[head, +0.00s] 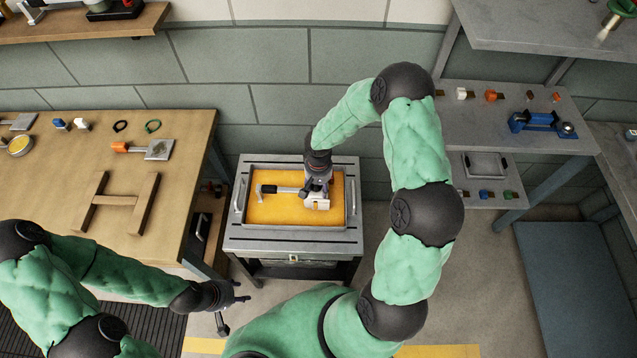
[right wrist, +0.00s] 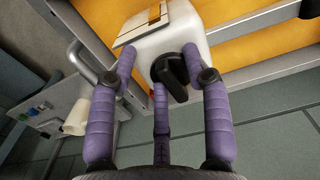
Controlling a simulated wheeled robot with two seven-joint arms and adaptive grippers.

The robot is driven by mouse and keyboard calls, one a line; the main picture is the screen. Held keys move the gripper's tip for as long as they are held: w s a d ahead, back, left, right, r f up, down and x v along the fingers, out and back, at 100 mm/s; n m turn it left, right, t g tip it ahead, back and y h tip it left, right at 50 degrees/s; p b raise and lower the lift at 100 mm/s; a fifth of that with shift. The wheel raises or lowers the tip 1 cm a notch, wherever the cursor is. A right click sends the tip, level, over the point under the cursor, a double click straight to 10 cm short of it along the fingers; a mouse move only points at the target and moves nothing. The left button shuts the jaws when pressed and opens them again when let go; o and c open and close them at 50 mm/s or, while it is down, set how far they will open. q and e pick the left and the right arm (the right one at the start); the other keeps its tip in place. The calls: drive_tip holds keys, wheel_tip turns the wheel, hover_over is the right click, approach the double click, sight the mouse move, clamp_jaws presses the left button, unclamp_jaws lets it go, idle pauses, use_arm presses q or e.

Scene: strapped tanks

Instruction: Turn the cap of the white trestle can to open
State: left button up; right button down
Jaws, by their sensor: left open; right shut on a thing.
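The white can (head: 320,204) is in the tray on the cart, mostly hidden in the head view by my right gripper (head: 317,182). In the right wrist view the white can (right wrist: 200,38) carries a black cap (right wrist: 178,72) with a raised grip. My right gripper's purple fingers (right wrist: 166,75) are closed around the cap from several sides. A pale label with a yellow strip (right wrist: 142,23) shows on the can. How far the cap is turned cannot be told. My left gripper (head: 236,301) is open and empty, low at the cart's front left, away from the can.
The metal tray (head: 238,207) has an orange floor (head: 275,212). A bar with a dark end (head: 272,189) is left of the can. A wooden bench (head: 180,200) with tools stands at left, grey shelves (head: 540,140) at right. Floor right of the cart is free.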

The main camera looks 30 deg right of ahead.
idle(0.4)
drive_tip(key=shift+w+d+n, duration=0.1)
drive_tip(key=shift+d+n, duration=0.05)
drive_tip(key=shift+n, duration=0.75)
drive_tip(key=shift+d+n+p, duration=0.1)
drive_tip(key=shift+n+p, duration=0.25)
drive_tip(key=shift+n, duration=0.55)
drive_tip(key=shift+w+n, duration=0.1)
drive_tip(key=shift+n, duration=0.8)
drive_tip(key=shift+d+p, duration=0.1)
drive_tip(key=shift+p, duration=0.2)
drive_tip(key=shift+n, duration=0.9)
